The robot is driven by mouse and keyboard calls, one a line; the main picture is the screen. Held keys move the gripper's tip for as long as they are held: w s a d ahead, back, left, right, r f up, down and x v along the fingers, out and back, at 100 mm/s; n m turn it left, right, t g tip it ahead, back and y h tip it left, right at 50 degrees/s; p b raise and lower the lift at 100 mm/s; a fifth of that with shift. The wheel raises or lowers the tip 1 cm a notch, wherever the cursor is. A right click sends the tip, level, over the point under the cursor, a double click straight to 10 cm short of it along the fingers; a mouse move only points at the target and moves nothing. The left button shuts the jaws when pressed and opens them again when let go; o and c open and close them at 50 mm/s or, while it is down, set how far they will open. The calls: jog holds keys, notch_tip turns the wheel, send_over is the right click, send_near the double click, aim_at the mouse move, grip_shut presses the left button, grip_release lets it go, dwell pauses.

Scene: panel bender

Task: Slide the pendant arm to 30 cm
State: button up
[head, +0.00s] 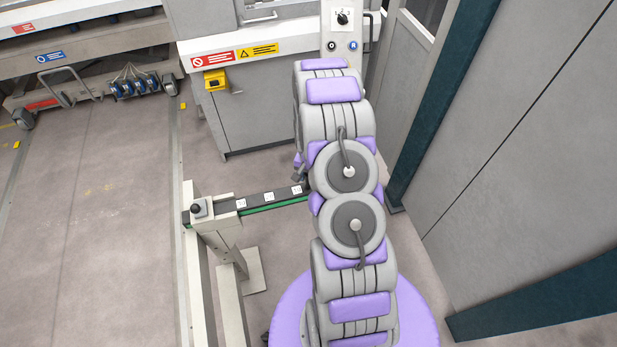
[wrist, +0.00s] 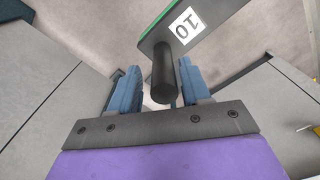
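A dark rail (head: 255,200) with a green lower edge and several white number labels runs left from behind my arm in the head view. In the wrist view, the end of a dark bar (wrist: 207,12) with a green edge carries a white label reading 10 (wrist: 184,25). A black cylindrical handle (wrist: 163,80) stands out below this bar. My gripper (wrist: 160,82) has its blue fingers apart, one on each side of the handle. Gaps show on both sides, the right one narrower. In the head view, my arm mostly hides the gripper and the rail's right end.
A pale post with a black-knobbed box (head: 201,209) stands at the rail's left end. Behind is a grey machine cabinet (head: 258,115) with a yellow box (head: 215,80). A control panel (head: 342,32) rises behind my arm. Grey walls stand at right.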

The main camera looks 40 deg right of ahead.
jog(key=shift+a, duration=0.25)
jog(key=shift+a+r, duration=0.2)
jog(key=shift+r, duration=0.1)
notch_tip(320, 180, up, 17)
jog(key=p, duration=0.2)
jog(key=shift+d+f, duration=0.15)
jog(key=shift+d, duration=0.25)
jog(key=shift+d, duration=0.1)
